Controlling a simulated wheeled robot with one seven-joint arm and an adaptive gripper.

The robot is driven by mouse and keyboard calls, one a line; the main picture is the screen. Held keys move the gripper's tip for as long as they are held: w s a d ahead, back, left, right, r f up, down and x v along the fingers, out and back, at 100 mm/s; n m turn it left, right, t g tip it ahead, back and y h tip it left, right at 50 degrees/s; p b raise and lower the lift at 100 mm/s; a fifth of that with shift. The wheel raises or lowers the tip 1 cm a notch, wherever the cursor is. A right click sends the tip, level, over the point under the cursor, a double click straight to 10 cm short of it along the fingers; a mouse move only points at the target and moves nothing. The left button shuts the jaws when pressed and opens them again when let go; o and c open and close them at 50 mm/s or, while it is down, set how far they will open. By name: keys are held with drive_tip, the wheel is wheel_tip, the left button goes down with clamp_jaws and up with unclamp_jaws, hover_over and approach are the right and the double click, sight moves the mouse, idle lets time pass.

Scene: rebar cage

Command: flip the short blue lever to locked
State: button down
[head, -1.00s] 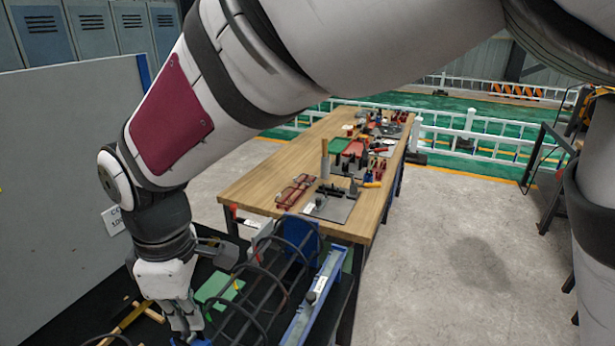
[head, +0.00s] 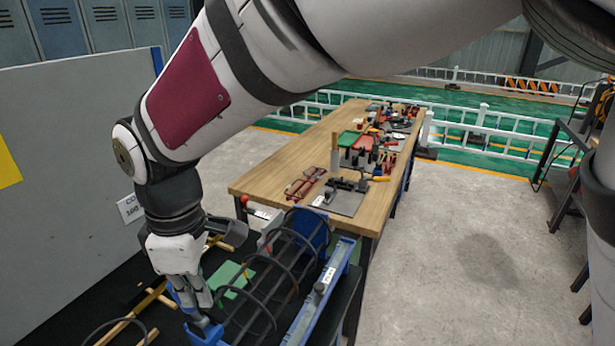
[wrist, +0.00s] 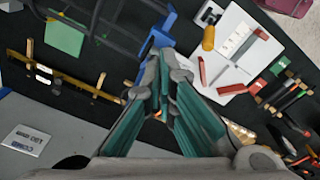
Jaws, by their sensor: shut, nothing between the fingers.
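A blue part (head: 207,332) shows at the near end of the rebar cage in the head view, and blue also shows beside my fingers. In the wrist view a blue piece (wrist: 157,35) with a short raised end lies just beyond my fingertips. It may be the short blue lever, but I cannot tell its setting. My gripper (head: 203,303) points down at the near left end of the cage. In the wrist view my gripper (wrist: 164,65) has its fingers together, with nothing between them. The fingertips look close to the blue piece; I cannot tell whether they touch.
The dark rebar cage (head: 275,290) and a blue rail (head: 322,290) are right of my gripper. A grey panel (head: 60,190) stands left. A wooden table (head: 270,165) with tools is behind.

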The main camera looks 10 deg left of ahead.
drive_tip(key=r, duration=0.2)
drive_tip(key=d+r+p, duration=0.1)
drive_tip(key=r, duration=0.1)
drive_tip(key=shift+s+d+p, duration=0.1)
drive_tip(key=shift+s+p, duration=0.05)
drive_tip(key=shift+p, duration=0.15)
drive_tip(key=w+d+r+m+t+b, duration=0.1)
drive_tip(key=w+d+r+m, duration=0.3)
drive_tip(key=d, duration=0.7)
drive_tip(key=w+d+r+m+t, duration=0.25)
drive_tip(key=d+m, duration=0.25)
drive_tip(key=d, duration=0.6)
drive_tip(key=s+d+m, duration=0.3)
drive_tip(key=d+m, duration=0.1)
drive_tip(key=d, duration=0.2)
drive_tip(key=s+d+m+t, duration=0.1)
drive_tip(key=s+d+m, duration=0.2)
drive_tip(key=d, duration=0.3)
drive_tip(key=s+d+m+t+b, duration=0.1)
drive_tip(key=s+d+m, duration=0.2)
drive_tip(key=d, duration=0.3)
drive_tip(key=shift+r+m+h, duration=0.15)
drive_tip(key=shift+m+h, duration=0.15)
drive_tip(key=shift+m, duration=0.6)
drive_tip(key=shift+d, duration=0.1)
